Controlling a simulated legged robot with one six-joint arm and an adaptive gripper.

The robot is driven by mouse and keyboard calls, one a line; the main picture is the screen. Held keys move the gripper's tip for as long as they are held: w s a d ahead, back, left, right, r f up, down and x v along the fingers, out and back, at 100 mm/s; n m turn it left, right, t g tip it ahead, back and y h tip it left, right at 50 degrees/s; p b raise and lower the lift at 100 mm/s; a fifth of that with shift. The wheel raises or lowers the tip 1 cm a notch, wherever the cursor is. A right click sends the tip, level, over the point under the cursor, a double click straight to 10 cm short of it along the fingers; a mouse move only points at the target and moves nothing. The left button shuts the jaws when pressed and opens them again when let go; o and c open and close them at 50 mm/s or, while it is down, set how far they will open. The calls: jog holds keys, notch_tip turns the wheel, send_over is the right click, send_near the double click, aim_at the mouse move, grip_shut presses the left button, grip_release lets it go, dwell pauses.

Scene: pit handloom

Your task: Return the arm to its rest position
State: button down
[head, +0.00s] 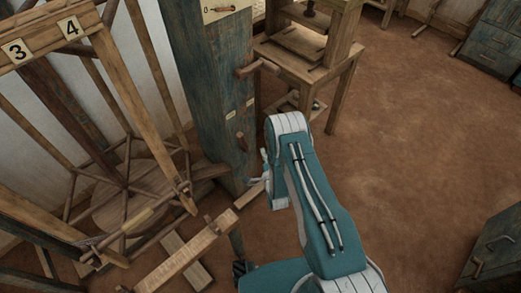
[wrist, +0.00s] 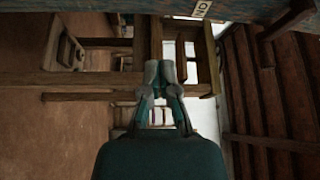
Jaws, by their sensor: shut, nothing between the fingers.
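My arm (head: 318,205) shows in teal and white in the head view, bent at its elbow in front of the blue-painted wooden post. My gripper (wrist: 159,72) shows in the wrist view with its fingertips together and nothing between them. In the head view the arm's upper bend mostly hides the gripper. The wrist view is turned on its side, with wooden beams beyond the fingers; I cannot tell how close they are.
The blue-painted post (head: 205,90) with wooden pegs stands left of my arm. A wooden frame with number plates (head: 45,38) is at the left. A wooden stand (head: 310,65) is behind. A cabinet (head: 495,245) is at the lower right. The brown floor (head: 425,130) is clear.

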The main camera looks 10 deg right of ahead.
jog(key=w+r+n+g, duration=0.1)
jog(key=w+r, duration=0.2)
jog(key=r, duration=0.3)
jog(key=w+r+n+g+h, duration=0.1)
jog(key=w+r+n, duration=0.1)
jog(key=r, duration=0.3)
jog(key=w+r+n+g, duration=0.1)
jog(key=w+r, duration=0.2)
jog(key=r, duration=0.3)
jog(key=s+d+r+n+g, duration=0.1)
jog(key=s+r+n+g, duration=0.1)
jog(key=r, duration=0.5)
jog(key=s+d+r+n+g, duration=0.1)
jog(key=s+r, duration=0.2)
jog(key=r, duration=0.5)
jog(key=s+d+r+n+g+h, duration=0.1)
jog(key=s+r+n+g, duration=0.1)
jog(key=s+r, duration=0.4)
jog(key=s+d+r+n+g, duration=0.15)
jog(key=s+r, duration=0.25)
jog(key=s, duration=0.4)
jog(key=s+r+n+g, duration=0.2)
jog(key=s+n+g, duration=0.1)
jog(key=s, duration=1.8)
jog(key=shift+s+d+r+n+g, duration=0.25)
jog(key=shift+d+n+g, duration=0.1)
jog(key=shift+n, duration=0.3)
